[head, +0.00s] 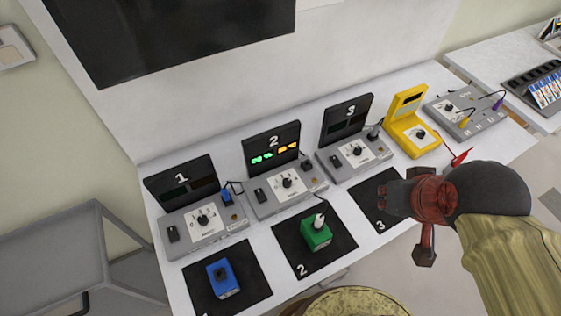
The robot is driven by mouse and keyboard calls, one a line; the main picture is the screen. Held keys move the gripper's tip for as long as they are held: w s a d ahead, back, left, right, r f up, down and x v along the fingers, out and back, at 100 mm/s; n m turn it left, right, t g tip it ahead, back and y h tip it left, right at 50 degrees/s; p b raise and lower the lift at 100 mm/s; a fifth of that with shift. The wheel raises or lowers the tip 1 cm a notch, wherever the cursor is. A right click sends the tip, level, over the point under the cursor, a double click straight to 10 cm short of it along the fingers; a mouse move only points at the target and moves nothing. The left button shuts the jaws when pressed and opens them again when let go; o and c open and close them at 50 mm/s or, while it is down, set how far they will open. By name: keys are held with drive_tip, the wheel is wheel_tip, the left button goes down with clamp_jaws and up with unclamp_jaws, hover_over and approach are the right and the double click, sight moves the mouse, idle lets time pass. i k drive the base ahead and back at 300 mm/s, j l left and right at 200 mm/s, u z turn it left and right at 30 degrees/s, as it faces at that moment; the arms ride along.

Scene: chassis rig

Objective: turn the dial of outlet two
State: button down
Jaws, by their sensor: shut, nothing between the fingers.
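Outlet two (283,185) is a grey box with a black upright panel marked 2. Its panel display (276,154) is lit with green and orange digits. Its dial (287,182) is a black knob on a white scale plate; the exact pointer setting is too small to read. A green block (316,235) stands on the black mat marked 2 (303,268), with a white-and-black plug on its top. My gripper (388,196) is shut and empty, over the mat marked 3, to the right of outlet two and apart from its dial.
Outlet one (200,220) stands left and outlet three (354,152) right, both with dark displays. A blue block (222,278) sits on mat 1. A yellow device (411,130) and a grey box with probes (466,110) stand further right. Cables lie between the boxes.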

sight(286, 181)
drive_tip(key=k+l+u, duration=0.85)
drive_tip(key=u, duration=0.2)
drive_tip(key=i, duration=1.05)
